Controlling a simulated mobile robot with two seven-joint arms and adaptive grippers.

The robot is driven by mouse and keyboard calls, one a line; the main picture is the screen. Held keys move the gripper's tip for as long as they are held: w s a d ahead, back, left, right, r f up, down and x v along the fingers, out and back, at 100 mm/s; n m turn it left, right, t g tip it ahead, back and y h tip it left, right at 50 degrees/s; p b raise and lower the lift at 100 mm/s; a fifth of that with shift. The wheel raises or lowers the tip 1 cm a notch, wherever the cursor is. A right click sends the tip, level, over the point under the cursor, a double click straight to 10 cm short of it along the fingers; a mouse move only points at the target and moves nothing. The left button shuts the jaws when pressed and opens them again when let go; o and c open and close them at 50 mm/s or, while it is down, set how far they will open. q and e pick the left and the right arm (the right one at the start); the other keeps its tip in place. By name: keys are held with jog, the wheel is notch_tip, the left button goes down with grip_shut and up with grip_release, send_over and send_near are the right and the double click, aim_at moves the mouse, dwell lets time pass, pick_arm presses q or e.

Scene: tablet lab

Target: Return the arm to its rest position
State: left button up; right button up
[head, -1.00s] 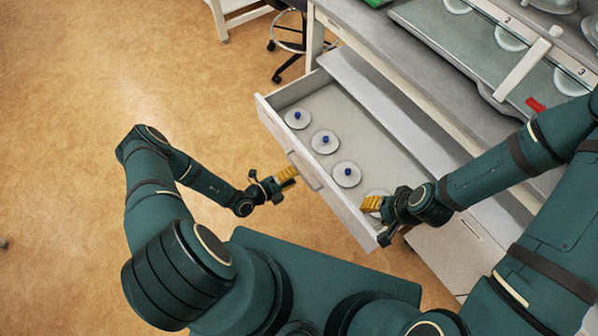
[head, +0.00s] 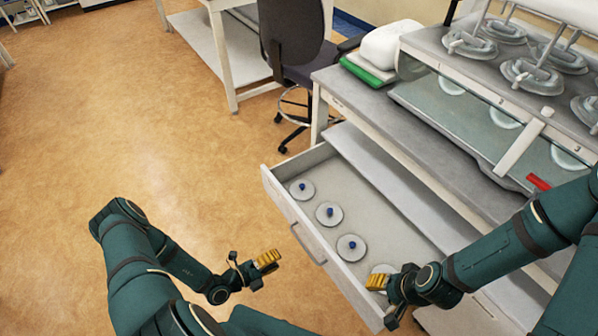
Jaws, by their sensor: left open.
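My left gripper (head: 268,260) has yellow fingertips and is open and empty. It is over the floor to the left of the open drawer (head: 337,160), apart from the drawer's handle (head: 307,243). My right gripper (head: 376,282) is over the near end of the drawer, in front of a grey disc (head: 383,271) that it partly hides. Its fingers overlap in this view, so I cannot tell whether it is open or shut, or whether it touches the disc.
Three more discs with blue knobs, one of them here (head: 329,213), lie in the drawer. The workbench (head: 362,92) carries equipment and a red object (head: 538,182). A dark chair (head: 292,45) stands behind. The floor (head: 110,130) at left is clear.

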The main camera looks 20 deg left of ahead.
pick_arm(q)
jog(key=s+d+r+m+g, duration=0.45)
jog(key=m+g, duration=0.35)
jog(key=m, duration=0.5)
jog(key=s+d+r+m+g, duration=0.3)
jog(key=s+d+m+g, duration=0.3)
jog(key=m, duration=0.6)
jog(key=w+d+r+m+t+y, duration=0.1)
jog(key=w+r+m+t+y, duration=0.2)
jog(key=m, duration=1.7)
jog(key=w+r+y, duration=0.2)
jog(key=w+r, duration=0.1)
jog(key=r, duration=0.2)
jog(key=shift+w+d+r, duration=0.15)
jog(key=shift+w+d, duration=0.15)
jog(key=shift+w, duration=0.1)
